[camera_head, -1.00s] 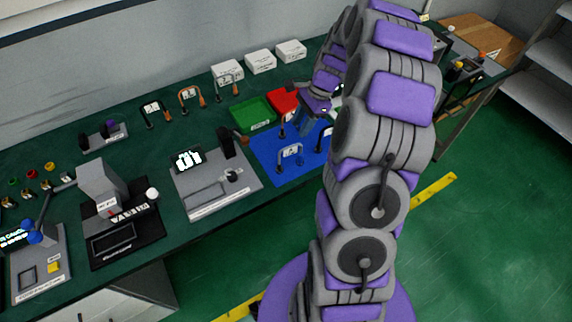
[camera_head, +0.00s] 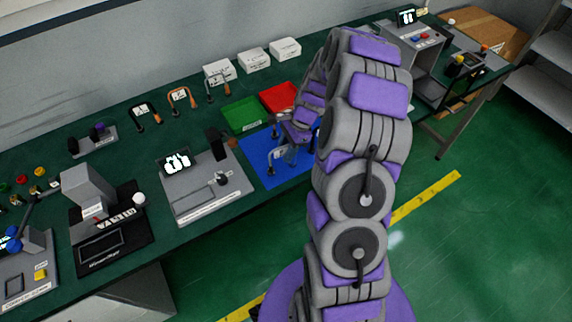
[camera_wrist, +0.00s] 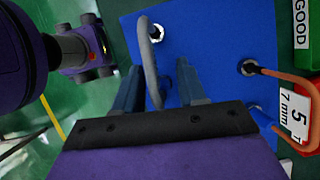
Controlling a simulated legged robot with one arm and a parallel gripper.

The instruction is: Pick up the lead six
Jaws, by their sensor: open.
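My gripper (camera_wrist: 158,82) is open in the wrist view, its two dark blue fingers pointing at the blue mat (camera_wrist: 215,30). A grey curved lead (camera_wrist: 150,62) runs from a socket-like end on the mat down between the fingers; I cannot tell whether they touch it. Its label is not readable, so I cannot confirm it is lead six. An orange lead (camera_wrist: 290,78) with a label marked 5 lies to the right. In the head view my gripper (camera_head: 294,140) is over the blue mat (camera_head: 262,175), and a grey lead (camera_head: 276,156) shows just left of it.
A green tray (camera_head: 242,116) and a red tray (camera_head: 280,98) stand behind the mat. More labelled leads (camera_head: 180,97) stand along the back left, with white boxes (camera_head: 253,60) by the wall. A grey test unit (camera_head: 208,185) sits left of the mat.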

